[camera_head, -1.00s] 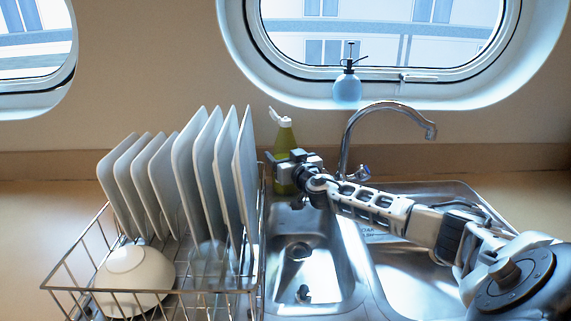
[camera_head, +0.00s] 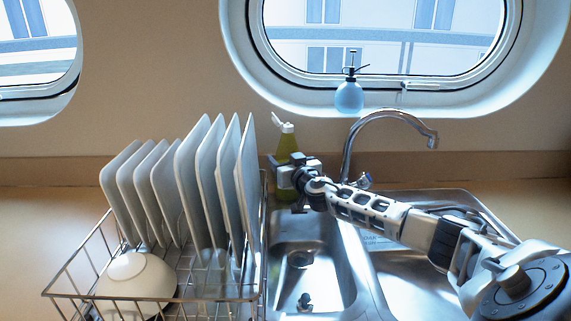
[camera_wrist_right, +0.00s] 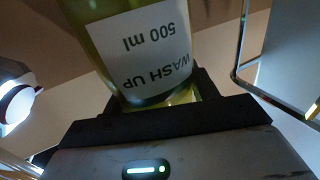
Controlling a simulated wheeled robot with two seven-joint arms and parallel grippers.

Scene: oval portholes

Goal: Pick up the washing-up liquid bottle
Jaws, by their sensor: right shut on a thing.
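The washing-up liquid bottle (camera_head: 287,143) is green with a white flip cap. It stands upright behind the sink, between the dish rack and the tap. My right gripper (camera_head: 284,178) is shut on its body and hides much of its lower part in the head view. In the right wrist view the bottle (camera_wrist_right: 140,45) fills the space between the jaws, with its label reading "WASH UP 500 ml". Whether its base touches the counter is hidden. My left gripper is not in view.
A wire dish rack (camera_head: 160,298) with several upright plates (camera_head: 195,180) and a white bowl (camera_head: 135,280) stands close on the left. The curved tap (camera_head: 385,115) rises just right of the bottle. A blue spray bottle (camera_head: 349,97) stands on the porthole sill. The steel sink (camera_head: 305,232) lies in front.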

